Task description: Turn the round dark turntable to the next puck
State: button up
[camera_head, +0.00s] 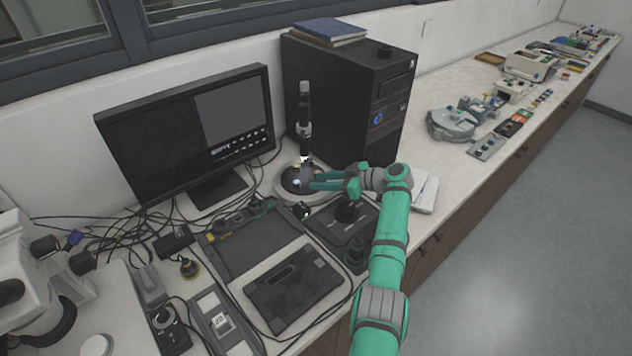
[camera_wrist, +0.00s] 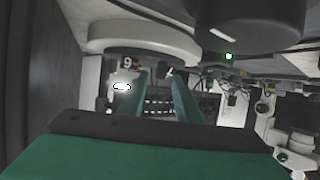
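The round dark turntable (camera_head: 296,181) sits on a pale round base (camera_head: 282,194) at the foot of an upright dark column (camera_head: 305,125) in the head view. A small whitish spot shows on its top; I cannot make out single pucks. My gripper (camera_head: 312,183) reaches in from the right, with its fingertips at the turntable's right edge. I cannot tell if they touch it. In the wrist view my gripper (camera_wrist: 161,72) has its two green fingers apart, with nothing clearly held between them. A pale disc (camera_wrist: 145,36) is above the tips there; the turntable is not clear.
A monitor (camera_head: 190,135) stands left behind the turntable and a black computer tower (camera_head: 345,95) behind right. A dark panel device (camera_head: 292,287) and loose cables lie in front. A microscope (camera_head: 40,285) is at far left. A white notepad (camera_head: 425,192) lies right of my gripper.

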jog(key=v, duration=0.8)
jog(key=shift+s, duration=0.1)
